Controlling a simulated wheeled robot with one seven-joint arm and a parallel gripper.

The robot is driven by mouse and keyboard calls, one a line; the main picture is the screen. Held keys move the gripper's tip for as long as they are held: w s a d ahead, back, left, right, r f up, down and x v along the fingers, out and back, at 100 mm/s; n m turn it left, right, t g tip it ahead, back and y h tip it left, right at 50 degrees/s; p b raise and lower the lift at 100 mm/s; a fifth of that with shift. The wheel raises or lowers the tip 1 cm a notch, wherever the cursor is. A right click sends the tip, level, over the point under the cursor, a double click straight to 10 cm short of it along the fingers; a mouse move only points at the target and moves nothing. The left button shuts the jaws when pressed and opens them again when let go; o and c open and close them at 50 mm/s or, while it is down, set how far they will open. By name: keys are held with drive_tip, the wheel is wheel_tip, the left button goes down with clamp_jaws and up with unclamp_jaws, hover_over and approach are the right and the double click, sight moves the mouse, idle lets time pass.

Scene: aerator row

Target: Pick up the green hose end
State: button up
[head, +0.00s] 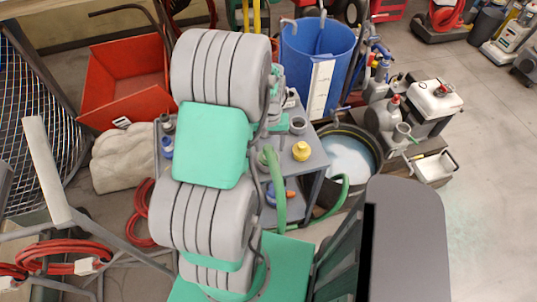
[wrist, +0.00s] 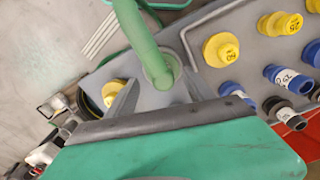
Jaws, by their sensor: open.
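The green hose (wrist: 135,30) comes down from the top of the wrist view. Its open, round green hose end (wrist: 160,70) lies between the fingers of my gripper (wrist: 160,80), which is open. I cannot tell whether either finger touches it. In the head view the green hose (head: 278,190) runs down beside my arm and bends over toward a round tub. Its end shows at the grey cart top (head: 314,160). My gripper is largely hidden behind my arm there.
Yellow numbered caps (wrist: 221,50) and blue fittings (wrist: 287,78) stand on the grey surface close to the gripper. Open floor (head: 490,170) lies farther right.

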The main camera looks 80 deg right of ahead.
sight(269, 148)
drive_tip(key=f, duration=0.3)
drive_tip(key=f+p, duration=0.1)
drive_tip(key=shift+w+d+f, duration=0.15)
drive_tip(key=shift+d+f, duration=0.1)
drive_tip(key=shift+f, duration=0.1)
clamp_jaws()
idle(0.4)
